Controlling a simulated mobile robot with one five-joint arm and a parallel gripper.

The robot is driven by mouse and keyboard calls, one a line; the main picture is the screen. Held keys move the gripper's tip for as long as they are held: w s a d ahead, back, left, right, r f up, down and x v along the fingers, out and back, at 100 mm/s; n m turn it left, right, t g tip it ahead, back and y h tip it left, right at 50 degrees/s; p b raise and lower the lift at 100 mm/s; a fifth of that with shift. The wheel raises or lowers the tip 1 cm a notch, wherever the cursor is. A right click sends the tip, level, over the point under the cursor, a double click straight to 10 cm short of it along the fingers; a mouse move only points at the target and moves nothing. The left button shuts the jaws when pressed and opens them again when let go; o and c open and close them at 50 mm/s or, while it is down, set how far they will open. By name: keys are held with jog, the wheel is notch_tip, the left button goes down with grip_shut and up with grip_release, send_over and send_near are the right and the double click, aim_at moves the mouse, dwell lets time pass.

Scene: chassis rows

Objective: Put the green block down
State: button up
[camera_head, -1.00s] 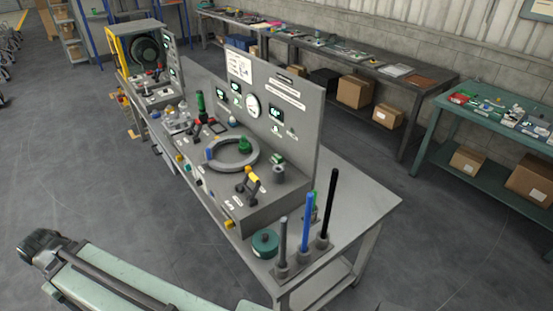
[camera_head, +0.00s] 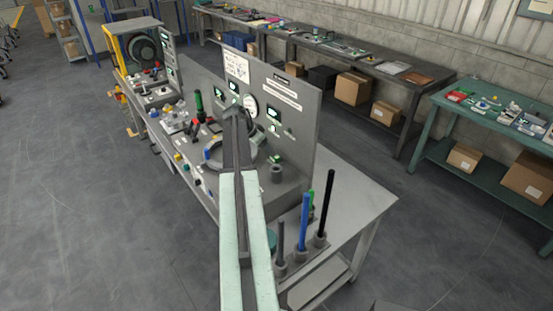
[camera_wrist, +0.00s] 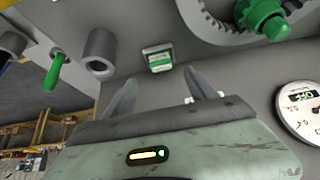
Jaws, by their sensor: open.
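A small green and white block (camera_wrist: 159,60) sits on the grey console panel in the wrist view, beyond my fingertips and between their lines. In the head view the block (camera_head: 277,158) shows small on the console, just behind a grey cylinder. My gripper (camera_wrist: 160,75) is open, with its two grey fingers apart and nothing between them. In the head view my arm reaches over the console and hides part of it; the fingers are too small to make out there.
On the console are a grey ring (camera_head: 213,158), a grey cylinder (camera_head: 277,173) and an upright gauge panel (camera_head: 295,125). Black, blue (camera_head: 305,220) and grey rods stand at the near table end, right of my arm. Open floor lies to the left.

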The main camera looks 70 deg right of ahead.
jog(key=b+x, duration=0.2)
jog(key=shift+f, duration=0.35)
jog(key=b+x, duration=0.4)
jog(key=x, duration=0.1)
jog(key=shift+s+d, duration=0.1)
jog(key=shift+d, duration=0.2)
jog(key=shift+r, duration=0.2)
grip_shut()
notch_tip(320, 180, up, 10)
jog(key=p, duration=1)
jog(key=shift+r+p, duration=0.25)
jog(key=shift+p, duration=0.1)
